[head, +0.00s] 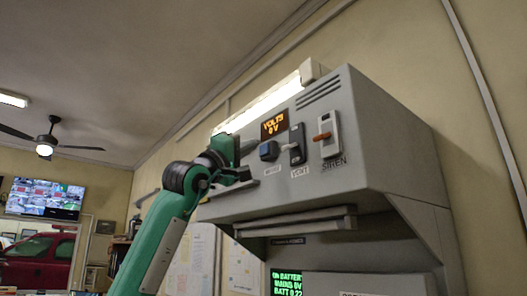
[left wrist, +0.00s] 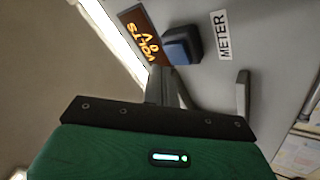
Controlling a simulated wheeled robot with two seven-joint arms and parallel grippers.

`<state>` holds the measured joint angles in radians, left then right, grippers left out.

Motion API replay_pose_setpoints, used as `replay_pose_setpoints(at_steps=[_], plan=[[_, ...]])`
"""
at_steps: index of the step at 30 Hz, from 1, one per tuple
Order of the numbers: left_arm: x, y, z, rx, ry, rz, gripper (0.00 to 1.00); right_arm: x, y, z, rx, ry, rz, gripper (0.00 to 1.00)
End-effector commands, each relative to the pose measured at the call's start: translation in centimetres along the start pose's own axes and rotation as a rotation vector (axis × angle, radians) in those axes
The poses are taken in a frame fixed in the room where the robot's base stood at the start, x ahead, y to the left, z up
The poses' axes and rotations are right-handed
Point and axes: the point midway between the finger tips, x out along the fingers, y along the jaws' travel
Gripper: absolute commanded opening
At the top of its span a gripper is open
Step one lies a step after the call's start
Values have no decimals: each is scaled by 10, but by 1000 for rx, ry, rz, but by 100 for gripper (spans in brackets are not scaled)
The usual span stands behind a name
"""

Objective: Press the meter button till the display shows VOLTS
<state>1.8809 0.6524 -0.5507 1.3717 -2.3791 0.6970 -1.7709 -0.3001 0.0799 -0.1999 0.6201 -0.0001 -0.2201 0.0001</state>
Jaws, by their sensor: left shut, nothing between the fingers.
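The orange display (head: 274,124) on the grey console reads VOLTS, with a short line ending in V below; it also shows in the left wrist view (left wrist: 145,35). The meter button (head: 268,150) is a blue cap in a dark housing above its METER label. In the left wrist view the button (left wrist: 181,45) is near the label (left wrist: 222,34). My left gripper (head: 246,174) is shut and empty, close below and left of the button. In the left wrist view the finger (left wrist: 168,88) ends near the button's lower edge; I cannot tell whether they touch.
Right of the button are a dark switch (head: 297,145) and an orange-tipped SIREN lever (head: 322,137). A bright lamp strip (head: 262,104) runs along the console's left edge. A ledge (head: 295,222) juts out below, above a green text screen (head: 286,281).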

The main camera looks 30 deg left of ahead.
Motion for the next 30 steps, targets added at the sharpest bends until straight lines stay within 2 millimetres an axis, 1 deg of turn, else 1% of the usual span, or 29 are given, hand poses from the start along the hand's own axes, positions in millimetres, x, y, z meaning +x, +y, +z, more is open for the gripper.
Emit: replay_pose_setpoints(at_steps=[1,9,12,30], plan=[[-6,2,-3,1,2,1,0,2,0,0,0,0,0,45],[-27,13,-14,0,2,0,0,7,0,1,0,0,0,45],[-31,16,-16,-1,0,0,0,7,0,1,0,0,0,45],[-31,16,-17,-1,0,0,0,7,0,1,0,0,0,45]])
